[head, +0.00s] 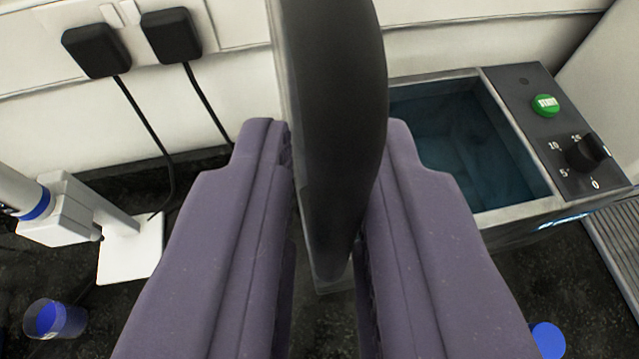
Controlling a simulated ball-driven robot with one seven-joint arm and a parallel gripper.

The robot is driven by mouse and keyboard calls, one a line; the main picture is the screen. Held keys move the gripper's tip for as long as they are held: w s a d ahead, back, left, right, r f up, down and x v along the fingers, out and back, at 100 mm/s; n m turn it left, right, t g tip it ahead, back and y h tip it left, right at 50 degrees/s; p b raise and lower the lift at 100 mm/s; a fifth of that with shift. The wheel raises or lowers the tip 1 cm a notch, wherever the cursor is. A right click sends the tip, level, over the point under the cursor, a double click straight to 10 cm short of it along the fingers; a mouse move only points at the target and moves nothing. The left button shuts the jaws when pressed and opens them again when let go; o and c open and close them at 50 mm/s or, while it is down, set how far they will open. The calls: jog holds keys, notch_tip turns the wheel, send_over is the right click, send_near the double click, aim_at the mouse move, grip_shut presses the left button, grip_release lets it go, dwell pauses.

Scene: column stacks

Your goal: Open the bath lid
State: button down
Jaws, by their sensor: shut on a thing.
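The bath (522,215) is a metal-rimmed tank at the right, with dark blue water showing inside. Its opening is uncovered over the part I can see. My gripper (333,135) has its two purple fingers on either side of a large black curved handle (335,60) and is shut on it. A thin grey plate edge (333,284) shows behind and below the handle; it looks like the bath lid standing nearly edge-on at the bath's left side. The fingers and handle hide most of the lid and any hinge.
A control panel with a green START button (545,105) and a black dial (586,152) sits right of the water. Black plugs (97,50) with cords hang on the back wall. A white stand (130,248) and a blue-capped container (54,319) are at left; a blue round thing (548,340) is lower right.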

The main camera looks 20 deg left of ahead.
jog(key=shift+s+a+f+n+t+h+p, duration=0.15)
jog(key=shift+s+a+n+p, duration=0.2)
jog(key=shift+p, duration=0.35)
jog(key=shift+s+a+f+n+t+h+p, duration=0.15)
jog(key=shift+s+a+p, duration=0.25)
jog(key=shift+p, duration=0.3)
jog(key=shift+w, duration=0.1)
jog(key=c, duration=1.2)
grip_release()
jog(key=shift+w, duration=0.1)
jog(key=shift+r, duration=0.1)
jog(key=v, duration=0.7)
jog(key=shift+s+p, duration=0.35)
jog(key=shift+d, duration=0.1)
